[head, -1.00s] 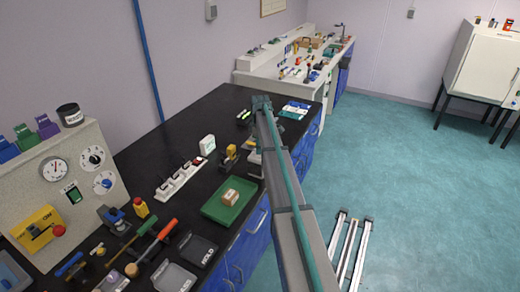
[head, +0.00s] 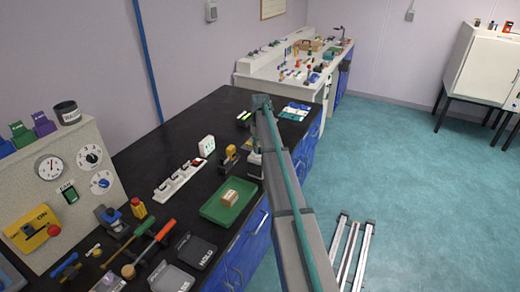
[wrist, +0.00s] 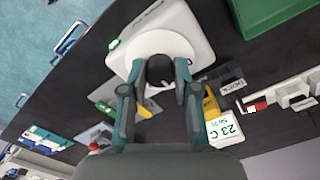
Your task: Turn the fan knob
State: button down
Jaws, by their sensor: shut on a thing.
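My gripper (wrist: 157,82) is shut on a small dark round piece (wrist: 160,68) in the wrist view. This piece stands up from a white disc on a white box-like device (wrist: 185,22) with a small green spot. The fingers hide part of it, and I cannot tell whether it is the fan knob. In the head view my arm covers the spot, and the fingers do not show.
A green tray (head: 207,214) holds a tan block at the bench front. A white display reading 23 C (wrist: 226,128) stands near my gripper. Tools and trays crowd the near left; black bench top beyond is clearer.

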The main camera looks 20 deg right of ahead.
jog(key=shift+m, duration=0.4)
jog(key=c, duration=0.9)
grip_release()
jog(key=shift+o, duration=0.2)
jog(key=shift+r, duration=0.1)
notch_tip(320, 180, up, 12)
